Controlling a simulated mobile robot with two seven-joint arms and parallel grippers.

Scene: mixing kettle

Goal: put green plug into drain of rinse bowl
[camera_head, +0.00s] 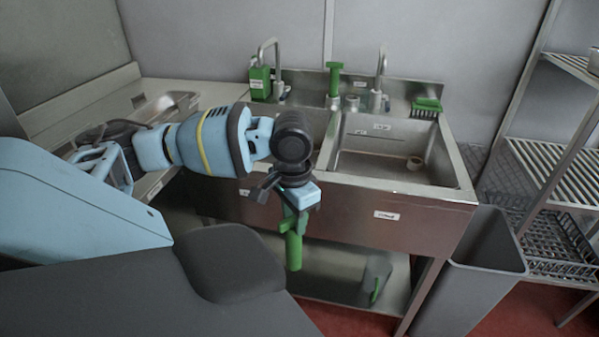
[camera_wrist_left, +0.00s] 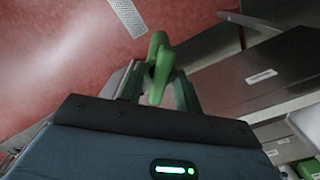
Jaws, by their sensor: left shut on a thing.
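My left gripper (camera_head: 295,212) is shut on a green object, which looks like the green plug (camera_head: 293,250). It hangs below the fingers in front of the sink's front panel. In the left wrist view the green plug (camera_wrist_left: 158,62) sits between the fingertips (camera_wrist_left: 158,85). The sink has two bowls side by side. The right bowl (camera_head: 385,178) shows a round drain fitting (camera_head: 415,164) near its right side. The left bowl (camera_head: 312,125) is mostly hidden by my left arm. The bowl labels are too small to read. My right gripper is not in view.
Another green T-shaped item (camera_head: 334,78) stands upright behind the bowls, near two taps. A green bottle (camera_head: 260,82) and green brush (camera_head: 427,105) are at the back. A grey bin (camera_head: 475,275) and wire rack (camera_head: 550,165) stand right. A jug (camera_head: 376,275) sits on the lower shelf.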

